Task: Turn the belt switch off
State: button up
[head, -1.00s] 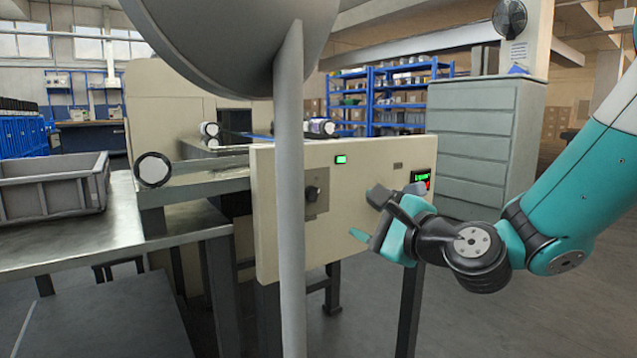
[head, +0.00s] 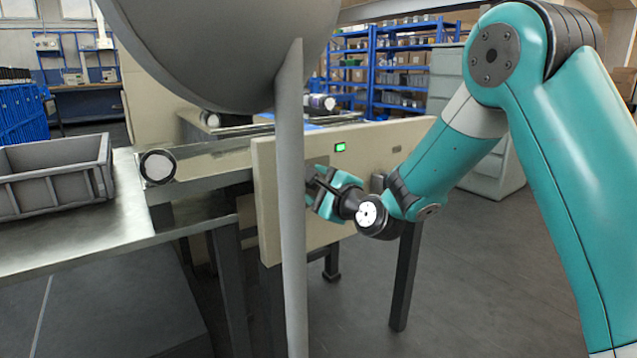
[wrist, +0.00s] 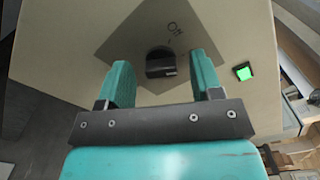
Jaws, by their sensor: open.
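The belt switch (wrist: 160,62) is a black rotary knob on a grey plate (wrist: 125,50), with a short mark and lettering beside it that seems to read "On" or "Off". My gripper (wrist: 163,82) is open, its two teal fingers on either side of the knob in the wrist view, with a gap on both sides. I cannot tell how near the fingertips are to the plate. In the head view my gripper (head: 318,190) is at the panel, just right of the grey post, and hides the knob.
A lit green indicator (wrist: 243,72) sits beside the plate; it also shows in the head view (head: 340,147). The cream panel (head: 268,200) stands behind a grey post (head: 291,250). A grey crate (head: 55,180) rests on the metal table (head: 100,225) at left.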

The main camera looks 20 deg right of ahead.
jog(key=shift+c, duration=0.2)
jog(key=c, duration=0.9)
jog(key=shift+n, duration=0.3)
jog(key=n, duration=0.1)
jog(key=n+b, duration=0.1)
jog(key=n, duration=0.1)
jog(key=n+b, duration=0.1)
jog(key=n, duration=0.1)
jog(key=shift+f, duration=0.25)
jog(key=n+b, duration=0.3)
jog(key=n, duration=0.3)
jog(key=shift+n, duration=0.3)
jog(key=o, duration=0.9)
